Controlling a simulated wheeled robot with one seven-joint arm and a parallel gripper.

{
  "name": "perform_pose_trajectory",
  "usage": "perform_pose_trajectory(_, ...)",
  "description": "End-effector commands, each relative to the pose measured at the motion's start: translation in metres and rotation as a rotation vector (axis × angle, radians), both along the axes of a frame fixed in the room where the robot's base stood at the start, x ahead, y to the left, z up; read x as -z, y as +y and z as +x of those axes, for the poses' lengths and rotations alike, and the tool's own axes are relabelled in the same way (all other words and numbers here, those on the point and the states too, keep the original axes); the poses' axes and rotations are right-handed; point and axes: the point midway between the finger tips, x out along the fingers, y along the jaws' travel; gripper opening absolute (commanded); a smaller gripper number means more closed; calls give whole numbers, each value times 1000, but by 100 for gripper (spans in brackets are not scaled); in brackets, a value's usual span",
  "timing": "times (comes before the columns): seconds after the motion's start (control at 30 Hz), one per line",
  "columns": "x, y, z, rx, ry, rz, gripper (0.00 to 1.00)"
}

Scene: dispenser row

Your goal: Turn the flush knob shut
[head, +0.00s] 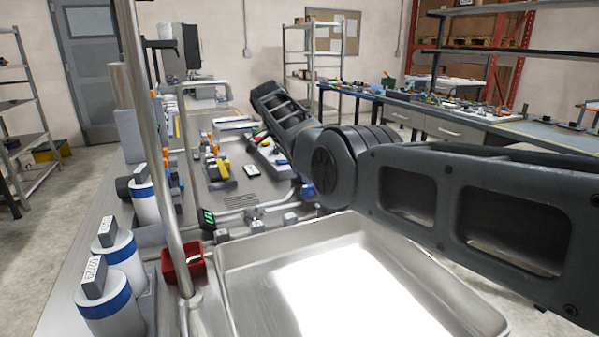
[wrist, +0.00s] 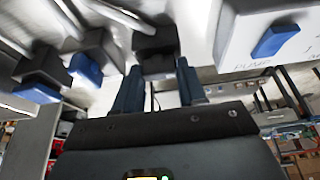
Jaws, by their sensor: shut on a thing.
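In the wrist view, my gripper (wrist: 157,70) has its two fingers on either side of the lower end of a dark grey block-like knob (wrist: 156,38). It is shut on this knob. No label shows on it, so I cannot read whether it is the flush knob, and its turn angle is unclear. In the head view, my arm reaches over the bench and my gripper is hidden behind the arm links.
In the wrist view, blue handles on dark blocks (wrist: 86,68) sit to the left. A blue knob (wrist: 275,40) on a white panel marked PUMP is at right. In the head view, a steel tray (head: 232,285), a red bin (head: 183,263) and a vertical pipe (head: 160,130) stand near.

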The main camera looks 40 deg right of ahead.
Motion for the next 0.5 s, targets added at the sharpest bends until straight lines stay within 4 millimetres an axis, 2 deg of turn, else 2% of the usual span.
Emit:
perform_pose_trajectory(0.23,-2,-1,0,2,-3,-2,10)
perform_pose_trajectory(0.27,-2,-1,0,2,-3,-2,43)
perform_pose_trajectory(0.5,-1,0,0,1,-1,0,66)
